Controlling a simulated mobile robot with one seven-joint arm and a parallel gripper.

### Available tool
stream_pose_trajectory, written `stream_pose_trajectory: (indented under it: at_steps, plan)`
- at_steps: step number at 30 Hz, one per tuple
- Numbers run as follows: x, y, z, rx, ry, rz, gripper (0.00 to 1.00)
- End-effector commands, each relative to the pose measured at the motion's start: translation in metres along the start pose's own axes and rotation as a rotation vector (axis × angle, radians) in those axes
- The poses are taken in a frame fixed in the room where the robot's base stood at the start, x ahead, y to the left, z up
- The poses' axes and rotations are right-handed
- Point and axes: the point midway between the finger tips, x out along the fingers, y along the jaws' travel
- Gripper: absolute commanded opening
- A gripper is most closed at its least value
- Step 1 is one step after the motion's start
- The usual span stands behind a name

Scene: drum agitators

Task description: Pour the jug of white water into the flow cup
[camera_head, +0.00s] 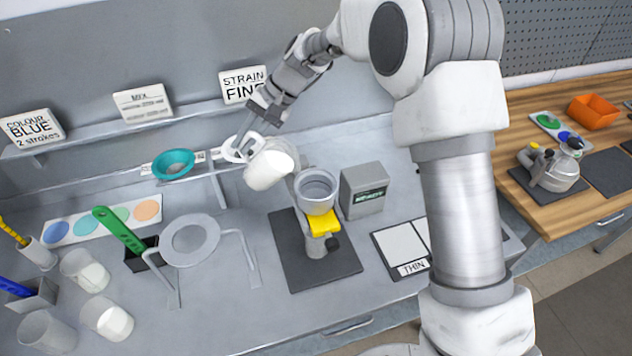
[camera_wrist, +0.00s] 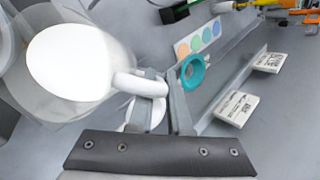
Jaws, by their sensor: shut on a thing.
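My gripper (camera_head: 246,138) is shut on the handle of a clear jug (camera_head: 268,166) of white liquid, held above the bench. In the wrist view the white liquid (camera_wrist: 75,62) fills much of the jug's mouth, and the handle (camera_wrist: 145,84) is between my fingers (camera_wrist: 163,108). The jug looks tilted toward the grey flow cup (camera_head: 317,187), which is close to its right in the head view. The cup is on a stand with a yellow piece (camera_head: 323,222) under it. No stream of liquid shows. I cannot tell whether the jug's lip is over the cup.
A grey box (camera_head: 363,190) stands close right of the cup. A ring stand (camera_head: 191,240), a teal strainer (camera_head: 174,164) and several beakers (camera_head: 107,318) are to the left. A THIN panel (camera_head: 402,248) lies at the right. The front middle of the bench is clear.

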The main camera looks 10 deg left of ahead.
Motion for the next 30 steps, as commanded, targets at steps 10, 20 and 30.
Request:
stream_pose_trajectory:
  at_steps: [10, 20, 30]
  plan:
    - [-0.005, -0.001, 0.002, -0.012, 0.007, -0.028, 0.0]
    - [-0.009, -0.001, 0.003, -0.023, 0.012, -0.052, 0.0]
    - [-0.013, -0.002, 0.005, -0.034, 0.018, -0.078, 0.0]
